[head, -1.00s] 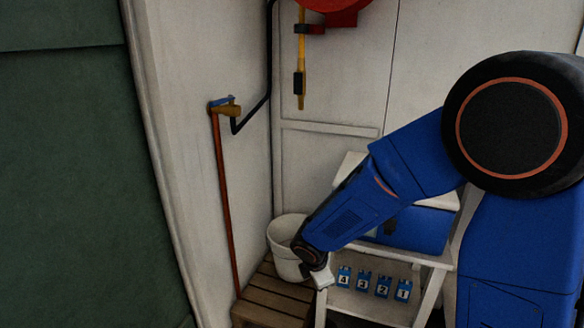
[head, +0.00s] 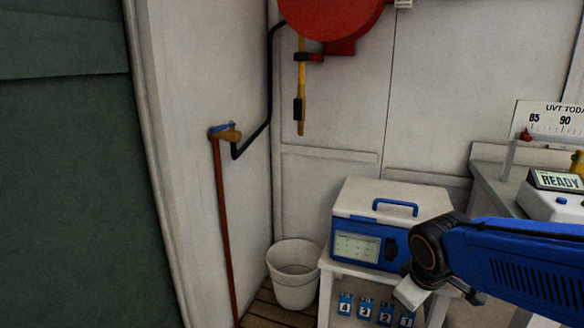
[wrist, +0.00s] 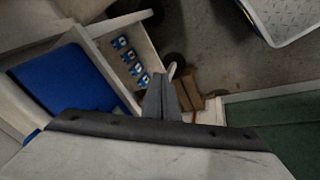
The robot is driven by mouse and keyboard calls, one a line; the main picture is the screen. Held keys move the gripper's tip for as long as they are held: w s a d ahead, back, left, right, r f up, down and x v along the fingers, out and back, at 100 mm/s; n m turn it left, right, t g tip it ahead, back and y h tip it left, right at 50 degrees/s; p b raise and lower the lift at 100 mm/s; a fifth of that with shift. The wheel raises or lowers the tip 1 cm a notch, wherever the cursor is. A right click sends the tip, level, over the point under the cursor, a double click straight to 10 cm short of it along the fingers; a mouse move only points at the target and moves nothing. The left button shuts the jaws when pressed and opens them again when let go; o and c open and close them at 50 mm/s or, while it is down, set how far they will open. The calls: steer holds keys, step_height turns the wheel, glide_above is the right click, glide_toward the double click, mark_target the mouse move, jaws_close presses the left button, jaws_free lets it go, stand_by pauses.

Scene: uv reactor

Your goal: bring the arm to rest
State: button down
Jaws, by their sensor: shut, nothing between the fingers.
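My arm reaches in from the right edge of the head view, its blue link level and its wrist in front of the small white stand. The fingers are not clear in the head view. In the wrist view my gripper (wrist: 162,98) shows at the centre, its fingers together and nothing between them. It hangs in the air, apart from the stand and the things on it.
A white stand (head: 325,290) holds a blue and white instrument (head: 357,247) and numbered blue packs (head: 345,304). A white bucket (head: 294,288) stands on wooden slats. A bench with a READY display (head: 557,181) is at right. A red reel (head: 330,18) hangs above.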

steer(key=s+d+r+m+y, duration=0.1)
steer(key=s+d+r+m, duration=0.1)
steer(key=s+m, duration=0.5)
steer(key=s+r, duration=0.1)
steer(key=s, duration=0.3)
steer(key=shift+d+r+t, duration=0.2)
steer(key=shift+d+t, duration=0.1)
steer(key=shift+t, duration=0.1)
stand_by(0.3)
